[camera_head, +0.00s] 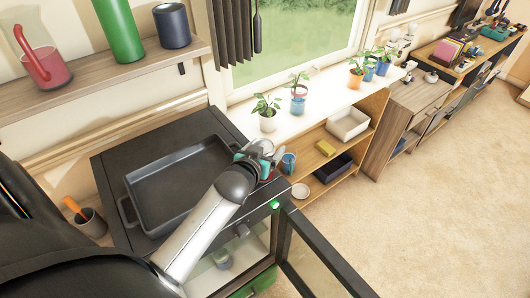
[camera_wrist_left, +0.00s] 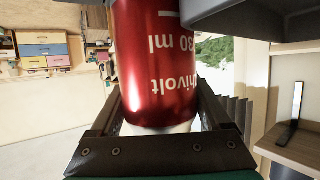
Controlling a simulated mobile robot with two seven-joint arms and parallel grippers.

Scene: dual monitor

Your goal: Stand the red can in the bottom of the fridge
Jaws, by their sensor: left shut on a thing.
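My left gripper (camera_head: 262,160) is at the front right corner of the top of the black fridge (camera_head: 107,190), in the head view. It is shut on the red can (camera_wrist_left: 155,60), which fills the middle of the left wrist view between the two fingers. The can's white lettering appears upside down there. In the head view only a small red part of the can shows beside the gripper. The fridge's glass door (camera_head: 318,262) stands open toward the lower right. Part of the inside shows, with a small cup-like thing (camera_head: 222,258) in it. My right gripper is out of view.
A dark roasting tray (camera_head: 178,185) lies on the fridge top. A shelf unit (camera_head: 325,115) with potted plants on top stands to the right, with a blue mug (camera_head: 289,160) near the gripper. The carpet (camera_head: 440,220) at the right is clear.

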